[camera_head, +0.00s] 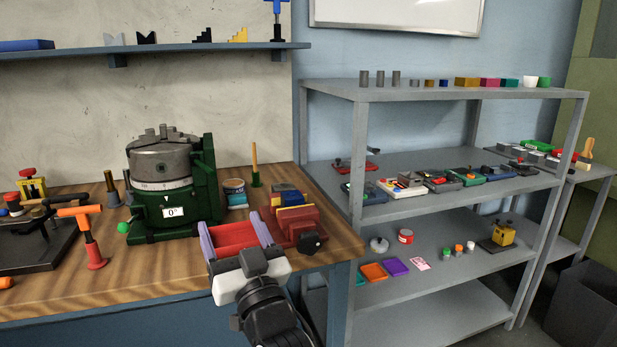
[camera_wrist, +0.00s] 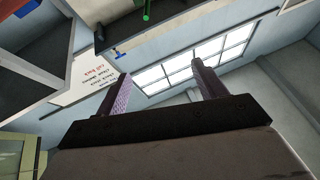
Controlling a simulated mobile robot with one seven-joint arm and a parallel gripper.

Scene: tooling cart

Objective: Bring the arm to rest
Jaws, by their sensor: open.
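My gripper (camera_head: 238,239) is in the head view at the front right of the wooden bench (camera_head: 150,288), with purple fingers spread apart. A red vise (camera_head: 295,227) stands just to the right of the fingers. In the wrist view my gripper (camera_wrist: 160,92) is open, with nothing between its two fingers, and a bright window lies beyond. My arm comes up from the bottom of the head view.
A green rotary table (camera_head: 172,212) stands left of my gripper. A grey shelf unit (camera_head: 470,95) with several parts stands to the right. A black fixture plate (camera_head: 40,250) and an orange-handled tool (camera_head: 90,240) are at the left. The bench's front middle is clear.

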